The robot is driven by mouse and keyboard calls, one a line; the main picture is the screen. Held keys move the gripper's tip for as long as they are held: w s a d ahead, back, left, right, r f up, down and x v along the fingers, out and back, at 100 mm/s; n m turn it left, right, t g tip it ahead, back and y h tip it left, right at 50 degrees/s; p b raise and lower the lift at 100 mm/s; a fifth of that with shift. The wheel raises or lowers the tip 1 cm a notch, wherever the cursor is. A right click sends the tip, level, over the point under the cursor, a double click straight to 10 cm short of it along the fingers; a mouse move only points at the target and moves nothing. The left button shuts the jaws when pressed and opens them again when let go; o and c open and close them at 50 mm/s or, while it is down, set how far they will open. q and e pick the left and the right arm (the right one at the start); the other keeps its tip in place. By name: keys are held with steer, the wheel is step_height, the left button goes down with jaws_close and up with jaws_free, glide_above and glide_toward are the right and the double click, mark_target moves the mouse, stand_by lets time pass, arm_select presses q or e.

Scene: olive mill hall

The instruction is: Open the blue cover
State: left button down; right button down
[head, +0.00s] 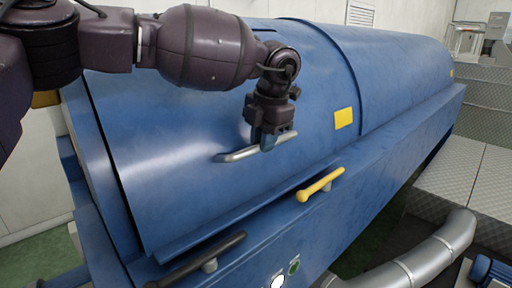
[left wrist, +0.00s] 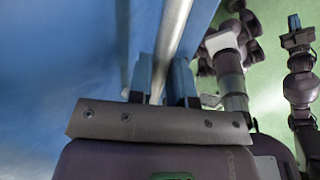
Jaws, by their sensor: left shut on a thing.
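The blue cover (head: 190,130) is a large curved metal lid on a long blue machine. A silver bar handle (head: 238,155) is fixed on its front face; the bar also shows in the left wrist view (left wrist: 173,35). My left gripper (head: 267,140) is at the right part of this handle, with its two blue fingers on either side of the bar, shut on it. The cover's lower edge lies close along the machine's front ledge. A dark gap runs down its left end. My right gripper (left wrist: 294,28) shows small in the left wrist view; its jaw opening is unclear.
A yellow-gripped lever (head: 320,185) and a black-gripped lever (head: 200,262) stick out from the ledge below the cover. A yellow label (head: 343,118) is right of the handle. A silver pipe (head: 430,253) and metal steps (head: 470,175) stand at the right.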

arm_select(q)
steer(key=s+d+r+g+h+p, duration=0.1)
steer(key=s+d+r, duration=0.1)
steer(key=r, duration=0.6)
steer(key=s+d+r+g+h+p, duration=0.1)
steer(key=s+d+r, duration=0.1)
steer(key=r, duration=0.7)
steer(key=shift+s+d+r, duration=0.15)
steer(key=shift+s+d, duration=0.25)
steer(key=shift+s, duration=0.05)
steer(key=c, duration=1.3)
jaws_free()
steer(key=shift+w+a, duration=0.1)
steer(key=shift+o, duration=1.2)
steer(key=shift+w+a+f, duration=0.15)
steer(key=shift+f, duration=0.05)
step_height(320, 180, up, 11)
